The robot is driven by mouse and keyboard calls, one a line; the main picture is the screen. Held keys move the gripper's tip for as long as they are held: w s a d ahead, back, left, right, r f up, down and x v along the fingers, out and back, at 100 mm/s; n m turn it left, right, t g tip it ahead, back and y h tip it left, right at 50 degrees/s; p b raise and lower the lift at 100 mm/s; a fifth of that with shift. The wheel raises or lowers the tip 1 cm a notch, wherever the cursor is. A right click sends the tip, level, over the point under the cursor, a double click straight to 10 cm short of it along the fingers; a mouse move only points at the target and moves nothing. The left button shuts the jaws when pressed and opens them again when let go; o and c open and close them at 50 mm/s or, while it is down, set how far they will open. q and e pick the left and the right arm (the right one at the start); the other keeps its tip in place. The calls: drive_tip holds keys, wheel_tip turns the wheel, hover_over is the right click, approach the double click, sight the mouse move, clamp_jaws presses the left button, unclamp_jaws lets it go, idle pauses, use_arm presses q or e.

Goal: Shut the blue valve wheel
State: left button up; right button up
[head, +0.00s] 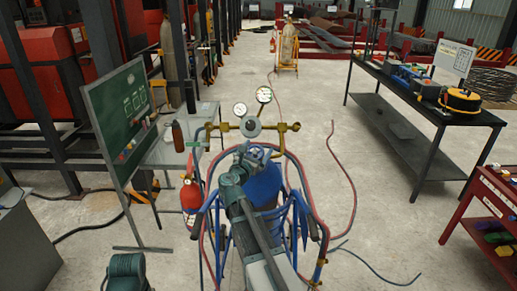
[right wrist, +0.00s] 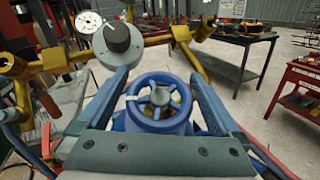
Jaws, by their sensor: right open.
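The blue valve wheel (right wrist: 160,97), a spoked ring with a pale hub, shows in the right wrist view on top of a blue gas cylinder. In the head view the wheel is hidden behind my right gripper and arm, with the blue cylinder (head: 266,184) beside them. My right gripper (right wrist: 160,76) is open, one finger on each side of the wheel. Gaps show between the fingers and the rim, so I see no clear contact. In the head view the right gripper (head: 257,153) is above the cylinder top.
Brass fittings, a grey knob (right wrist: 118,38) and dial gauges (head: 264,95) stand just beyond the wheel. Red and blue hoses (head: 321,213) loop around the blue cart. A green board (head: 123,116) stands left; a dark workbench (head: 423,105) and red cart (head: 493,207) stand right, with open floor between.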

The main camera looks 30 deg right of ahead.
drive_tip(key=shift+w+d, duration=0.3)
drive_tip(key=shift+d, duration=0.15)
drive_tip(key=c, duration=1.2)
drive_tip(key=shift+o, duration=0.2)
